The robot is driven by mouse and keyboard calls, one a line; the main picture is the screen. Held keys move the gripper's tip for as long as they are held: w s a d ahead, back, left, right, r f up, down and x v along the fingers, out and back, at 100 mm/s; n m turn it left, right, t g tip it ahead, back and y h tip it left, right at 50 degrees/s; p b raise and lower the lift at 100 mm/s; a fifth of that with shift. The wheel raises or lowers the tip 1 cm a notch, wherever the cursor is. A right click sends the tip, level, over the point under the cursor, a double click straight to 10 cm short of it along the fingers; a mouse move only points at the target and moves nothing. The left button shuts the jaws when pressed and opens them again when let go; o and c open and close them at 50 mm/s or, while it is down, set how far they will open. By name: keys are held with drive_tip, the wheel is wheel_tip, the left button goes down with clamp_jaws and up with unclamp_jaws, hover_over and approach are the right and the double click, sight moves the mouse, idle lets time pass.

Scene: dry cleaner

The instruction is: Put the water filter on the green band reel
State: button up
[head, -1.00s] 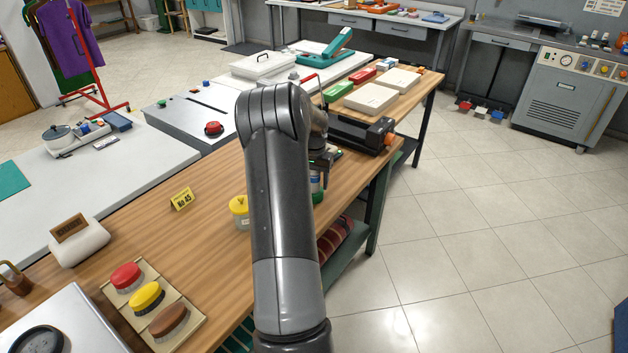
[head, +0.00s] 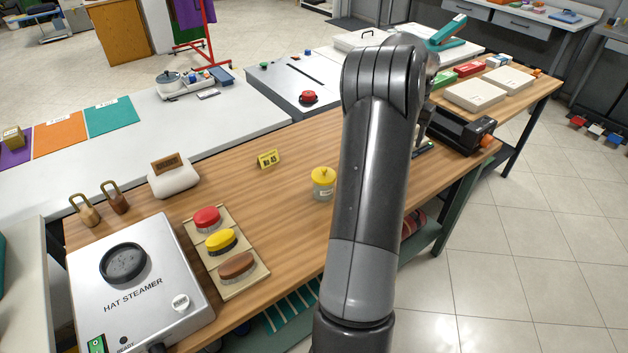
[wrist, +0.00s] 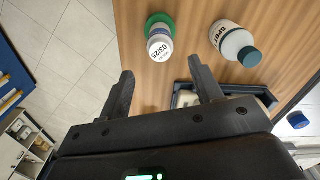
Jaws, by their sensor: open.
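In the wrist view, a white cylinder with blue on its side and "03/25" on its end, seemingly the water filter (wrist: 160,47), stands on a round green piece, seemingly the green band reel (wrist: 158,19). Only the reel's rim shows around it. My gripper (wrist: 161,71) is open, its two fingers apart with nothing between them. The filter is just beyond the fingertips and looks clear of them. In the head view my arm hides both the filter and the reel.
A white bottle with a teal cap (wrist: 233,42) stands beside the filter. A yellow-lidded jar (head: 323,184) is left of my arm. A brush board (head: 258,281) and hat steamer (head: 188,295) stand at the front left. The wooden table's middle (head: 290,195) is clear.

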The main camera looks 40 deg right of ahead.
drive_tip(key=w+a+r+n+t, duration=0.15)
drive_tip(key=a+r, duration=0.35)
drive_tip(key=a, duration=0.5)
drive_tip(key=w+a+r+n, duration=0.1)
drive_tip(key=a+r+n, duration=0.25)
drive_tip(key=a, duration=0.65)
drive_tip(key=w+a+r+n+t, duration=0.1)
drive_tip(key=a+r, duration=0.4)
drive_tip(key=a, duration=0.5)
drive_tip(key=s+a+f+n+t, duration=0.1)
drive_tip(key=s+a+n, duration=0.3)
drive_tip(key=s+a, duration=0.4)
drive_tip(key=s+a+n+t, duration=0.2)
drive_tip(key=s+a, duration=0.6)
drive_tip(key=a, duration=0.8)
drive_tip(key=shift+s+f+n, duration=0.25)
drive_tip(key=shift+f+n, duration=0.1)
drive_tip(key=shift+n, duration=0.85)
drive_tip(key=shift+o, duration=0.4)
